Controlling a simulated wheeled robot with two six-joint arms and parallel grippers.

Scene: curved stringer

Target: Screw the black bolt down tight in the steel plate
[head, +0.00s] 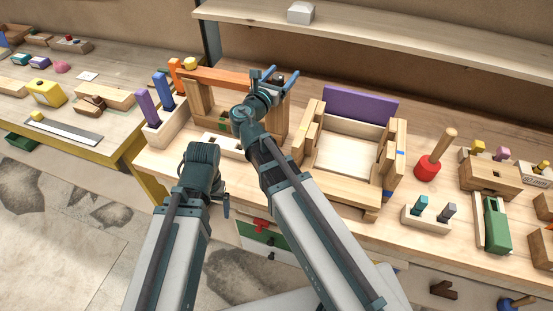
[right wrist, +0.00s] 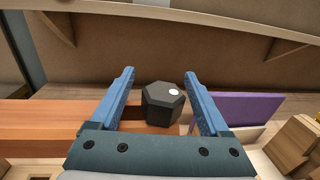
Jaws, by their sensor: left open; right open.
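The black bolt's hexagonal head (right wrist: 160,104), with a white dot on it, shows in the right wrist view. It lies between and beyond the two blue fingers of my right gripper (right wrist: 158,92), with gaps on both sides. The right gripper is open and empty; in the head view its blue fingers (head: 283,80) are at the right end of an orange beam (head: 222,77). My left gripper (head: 226,207) hangs low at the bench's front edge, small and partly hidden by its arm. I cannot make out the steel plate in either view.
The beam rests on wooden posts on the bench. A wooden frame (head: 312,135) with a purple board (head: 358,103) stands to its right. Purple and blue pegs (head: 148,107) stand to the left. A red-based peg (head: 428,168) and several wooden blocks fill the right side.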

